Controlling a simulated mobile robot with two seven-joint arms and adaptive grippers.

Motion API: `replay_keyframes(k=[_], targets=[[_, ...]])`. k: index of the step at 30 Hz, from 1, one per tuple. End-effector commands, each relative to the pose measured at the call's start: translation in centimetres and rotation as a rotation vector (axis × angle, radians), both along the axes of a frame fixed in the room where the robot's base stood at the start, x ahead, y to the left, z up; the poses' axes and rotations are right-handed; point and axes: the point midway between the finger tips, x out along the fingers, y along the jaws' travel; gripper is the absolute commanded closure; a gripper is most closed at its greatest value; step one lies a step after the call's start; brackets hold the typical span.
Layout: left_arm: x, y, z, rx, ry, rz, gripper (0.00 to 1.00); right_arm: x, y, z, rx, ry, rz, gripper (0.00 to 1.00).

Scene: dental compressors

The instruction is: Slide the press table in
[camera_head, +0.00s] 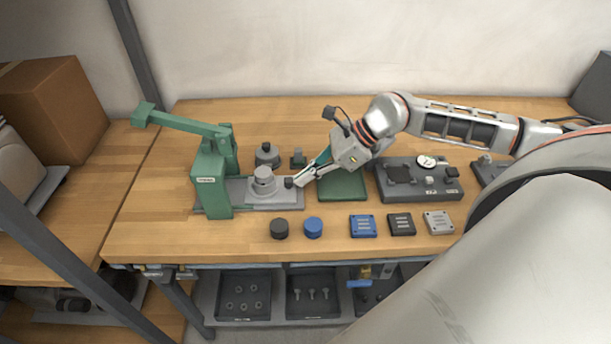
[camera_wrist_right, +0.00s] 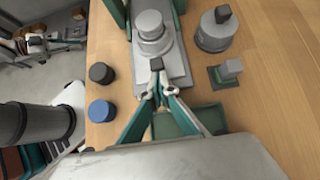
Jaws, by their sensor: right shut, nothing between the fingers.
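The green press (camera_head: 212,178) stands at the left of the workbench, its lever arm raised to the upper left. A flat grey press table (camera_head: 285,198) extends to the right from its base, with a stepped grey cylindrical part (camera_head: 263,183) on it. A small dark knob (camera_head: 289,182) is at the table's right end. My right gripper (camera_head: 299,181) is shut and empty, its tips right at the knob; I cannot tell whether they touch. In the wrist view, the shut fingertips (camera_wrist_right: 157,80) point at the knob (camera_wrist_right: 156,63), with the cylindrical part (camera_wrist_right: 151,30) beyond. My left gripper is not in view.
A green tray (camera_head: 342,186) lies below my right wrist. A dark gauge fixture (camera_head: 420,190) is to its right. A dark cap (camera_head: 279,229), a blue cap (camera_head: 313,227) and several small blocks line the front. A grey weight (camera_head: 267,155) stands behind the press table.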

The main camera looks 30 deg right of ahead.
Motion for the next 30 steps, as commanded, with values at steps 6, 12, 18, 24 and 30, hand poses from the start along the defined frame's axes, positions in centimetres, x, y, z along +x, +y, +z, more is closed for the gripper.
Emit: replay_keyframes(k=[6, 12, 18, 24, 30], targets=[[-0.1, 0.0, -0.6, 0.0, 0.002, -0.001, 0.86, 1.8, 3.0, 0.0, 0.007, -0.004, 0.004, 1.0], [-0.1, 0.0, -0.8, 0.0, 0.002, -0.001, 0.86, 4.2, 7.0, 0.1, 0.005, -0.003, 0.005, 1.0], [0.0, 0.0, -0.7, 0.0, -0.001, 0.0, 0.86, 5.8, 9.6, 0.1, 0.003, -0.001, 0.002, 1.0], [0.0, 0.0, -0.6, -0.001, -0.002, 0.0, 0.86, 6.2, 10.1, 0.0, 0.002, -0.001, 0.001, 1.0], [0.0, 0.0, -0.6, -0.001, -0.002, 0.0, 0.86, 6.2, 10.2, 0.1, 0.003, -0.003, 0.003, 1.0]])
